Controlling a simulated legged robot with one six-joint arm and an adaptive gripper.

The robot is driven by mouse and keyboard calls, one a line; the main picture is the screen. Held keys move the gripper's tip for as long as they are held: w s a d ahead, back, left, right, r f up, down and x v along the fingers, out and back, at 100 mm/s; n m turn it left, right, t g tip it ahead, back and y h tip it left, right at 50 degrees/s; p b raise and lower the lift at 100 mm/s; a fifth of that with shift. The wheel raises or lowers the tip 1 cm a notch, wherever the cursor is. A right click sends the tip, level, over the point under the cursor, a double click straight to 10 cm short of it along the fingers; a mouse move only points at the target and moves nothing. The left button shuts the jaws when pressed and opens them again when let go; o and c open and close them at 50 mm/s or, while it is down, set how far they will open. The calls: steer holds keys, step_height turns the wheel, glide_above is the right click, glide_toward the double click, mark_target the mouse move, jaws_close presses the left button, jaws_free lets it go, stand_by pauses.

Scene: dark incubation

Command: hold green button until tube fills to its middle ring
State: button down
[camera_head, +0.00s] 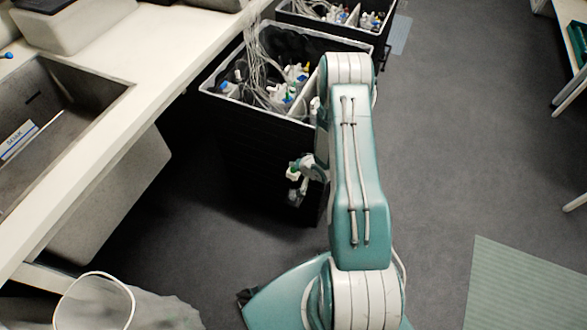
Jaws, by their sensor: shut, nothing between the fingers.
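No green button and no tube with a middle ring can be made out in the head view. My teal and white arm rises from the bottom centre and folds at its elbow over the corner of a black crate (255,140). Small teal, white and dark parts, likely of my wrist, show left of the arm in front of the crate's dark side. The fingers of my gripper cannot be made out there; my own arm hides part of that area.
The crate holds bottles and a bundle of pale tubing (262,65). A second black crate (330,28) stands behind it. A pale bench (100,110) with a sink (45,120) runs along the left. A clear bag-lined bin (95,300) stands bottom left. Grey floor (470,140) is free at right.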

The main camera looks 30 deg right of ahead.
steer(key=shift+r, duration=2.5)
steer(key=shift+s, duration=0.1)
